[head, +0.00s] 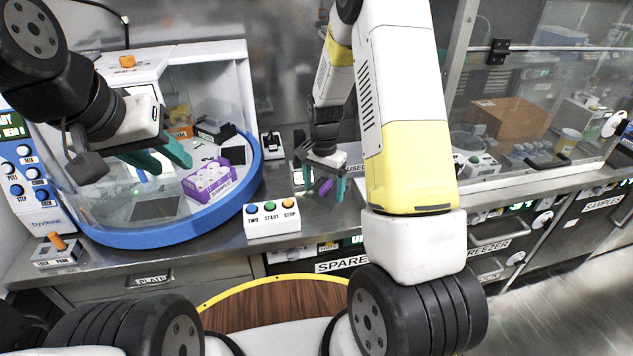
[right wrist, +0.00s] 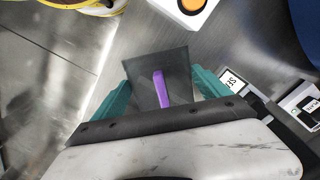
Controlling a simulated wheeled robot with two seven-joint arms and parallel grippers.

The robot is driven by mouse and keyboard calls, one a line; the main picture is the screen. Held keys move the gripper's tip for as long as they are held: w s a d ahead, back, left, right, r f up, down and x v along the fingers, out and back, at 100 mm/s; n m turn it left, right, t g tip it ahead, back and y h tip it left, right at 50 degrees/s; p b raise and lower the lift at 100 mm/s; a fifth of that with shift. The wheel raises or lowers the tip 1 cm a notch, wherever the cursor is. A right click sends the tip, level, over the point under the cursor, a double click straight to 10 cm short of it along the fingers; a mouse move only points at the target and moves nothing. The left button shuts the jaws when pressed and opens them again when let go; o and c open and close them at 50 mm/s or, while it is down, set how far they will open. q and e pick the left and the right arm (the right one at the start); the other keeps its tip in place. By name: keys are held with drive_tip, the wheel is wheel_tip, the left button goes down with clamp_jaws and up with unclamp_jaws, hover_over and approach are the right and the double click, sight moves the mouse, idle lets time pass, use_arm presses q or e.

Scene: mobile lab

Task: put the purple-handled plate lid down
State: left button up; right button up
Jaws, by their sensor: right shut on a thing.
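The plate lid is a dark, see-through panel (right wrist: 143,72) with a purple handle (right wrist: 160,88), in the right wrist view between my right gripper's teal fingers. In the head view the purple handle (head: 326,186) shows small between the fingers. My right gripper (head: 321,190) is shut on the lid, over the steel counter (head: 285,178) right of the blue-rimmed machine; I cannot tell how far the lid is from the counter. My left gripper (head: 168,168) is open and seems empty, its teal fingers apart at the machine's window, left of a purple sample rack (head: 208,182).
A white box (head: 272,219) with blue, green and orange buttons stands at the counter's front edge. The blue-rimmed machine (head: 165,238) fills the left. A small switch box (head: 271,145) stands behind. A glass-fronted cabinet (head: 540,85) is at right. Drawers line the front below.

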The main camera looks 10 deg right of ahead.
sight(323, 207)
drive_tip(key=shift+f, duration=2.15)
drive_tip(key=shift+f, duration=0.2)
drive_tip(key=o, duration=1.1)
drive_tip(key=shift+o, duration=0.2)
drive_tip(key=shift+r, duration=0.1)
